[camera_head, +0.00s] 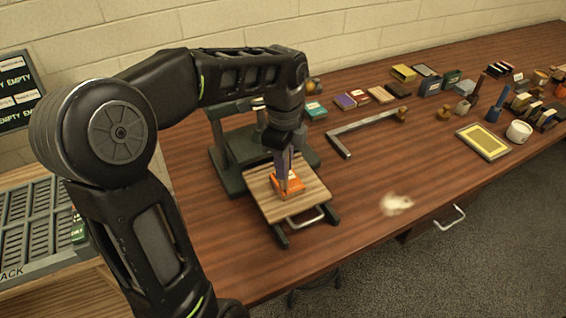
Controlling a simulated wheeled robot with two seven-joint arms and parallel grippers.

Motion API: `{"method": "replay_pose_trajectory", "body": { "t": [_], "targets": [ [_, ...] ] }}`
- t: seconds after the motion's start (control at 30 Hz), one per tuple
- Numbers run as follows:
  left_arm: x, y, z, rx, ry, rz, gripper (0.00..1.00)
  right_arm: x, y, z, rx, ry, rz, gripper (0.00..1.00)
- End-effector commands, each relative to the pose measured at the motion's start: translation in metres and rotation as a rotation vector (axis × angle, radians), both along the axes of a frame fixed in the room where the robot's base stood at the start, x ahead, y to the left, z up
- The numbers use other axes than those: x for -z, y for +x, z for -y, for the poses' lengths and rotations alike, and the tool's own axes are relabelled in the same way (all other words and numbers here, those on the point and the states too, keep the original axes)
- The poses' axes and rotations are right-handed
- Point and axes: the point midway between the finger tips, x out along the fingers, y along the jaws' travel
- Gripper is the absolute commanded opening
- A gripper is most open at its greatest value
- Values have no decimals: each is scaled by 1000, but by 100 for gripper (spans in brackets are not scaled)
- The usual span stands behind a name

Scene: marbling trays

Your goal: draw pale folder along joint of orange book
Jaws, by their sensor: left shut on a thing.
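The orange book (278,190) lies on the wooden board of a dark green press, at the centre left of the head view. My left gripper (283,168) points down over the book, its jaws shut on a slim thing, seemingly the pale folder (292,186). The folder is small and mostly hidden by the fingers. Its lower end is at the book, but I cannot tell whether it touches the joint. My right gripper is not in view.
The press board (312,204) has a metal handle at its front. A metal square (368,128) lies behind to the right. The middle table is clear.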

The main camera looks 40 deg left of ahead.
Motion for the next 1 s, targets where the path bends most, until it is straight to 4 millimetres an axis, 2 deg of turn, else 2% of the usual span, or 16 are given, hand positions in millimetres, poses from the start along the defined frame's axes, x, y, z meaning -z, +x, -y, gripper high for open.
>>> {"method": "replay_pose_trajectory", "body": {
  "t": [1.0],
  "targets": [
    [-1, -5, 10, 1, 0, 0, 0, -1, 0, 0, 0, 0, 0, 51]
  ]
}}
